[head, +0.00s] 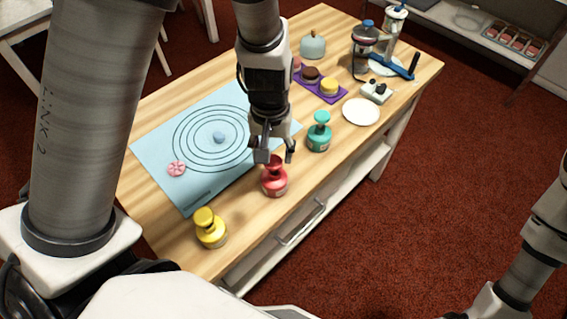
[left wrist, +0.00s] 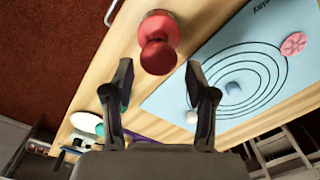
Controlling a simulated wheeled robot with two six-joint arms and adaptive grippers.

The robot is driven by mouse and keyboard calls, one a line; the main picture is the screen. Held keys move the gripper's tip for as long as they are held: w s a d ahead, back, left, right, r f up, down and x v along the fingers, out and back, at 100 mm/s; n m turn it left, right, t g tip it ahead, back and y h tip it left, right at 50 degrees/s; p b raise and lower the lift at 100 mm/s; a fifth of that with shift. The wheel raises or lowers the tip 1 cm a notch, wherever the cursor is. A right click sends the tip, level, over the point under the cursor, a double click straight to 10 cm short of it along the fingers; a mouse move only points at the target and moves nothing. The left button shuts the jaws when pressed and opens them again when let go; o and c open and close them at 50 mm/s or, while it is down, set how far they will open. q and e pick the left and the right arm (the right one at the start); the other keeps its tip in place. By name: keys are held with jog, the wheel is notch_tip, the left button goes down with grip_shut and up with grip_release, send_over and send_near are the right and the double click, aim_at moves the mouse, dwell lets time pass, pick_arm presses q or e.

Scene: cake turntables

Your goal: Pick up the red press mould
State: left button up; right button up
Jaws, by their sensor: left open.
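The red press mould (head: 274,182) stands upright on the wooden table near its front edge, between the yellow and green press moulds. My left gripper (head: 274,156) is just above it in the head view and partly covers its knob. In the left wrist view the red press mould (left wrist: 158,45) lies ahead of the two fingertips. The left gripper (left wrist: 158,75) is open, with nothing between its fingers. Whether a finger touches the knob cannot be told. My right arm shows at the right edge of the head view, but its gripper is out of view.
A yellow press mould (head: 210,228) and a green press mould (head: 319,132) stand on either side. A blue mat (head: 160,142) with printed rings holds a pink piece (head: 176,168) and a small blue piece (head: 219,137). A white plate (head: 361,111) and purple tray (head: 325,95) are farther back.

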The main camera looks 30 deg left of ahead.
aim_at(273, 171)
pick_arm(q)
jog(key=shift+s+f, duration=0.75)
jog(key=shift+f, duration=0.2)
jog(key=f, duration=0.2)
jog(key=w+f, duration=0.1)
jog(key=f, duration=0.1)
jog(key=shift+w+d+f+b, duration=0.2)
jog(key=shift+f+b, duration=0.05)
jog(key=shift+b, duration=0.15)
jog(key=shift+s+r, duration=0.2)
jog(key=shift+s, duration=0.1)
jog(key=shift+c, duration=1.1)
jog(key=c, duration=0.6)
jog(key=shift+w, duration=0.15)
grip_shut()
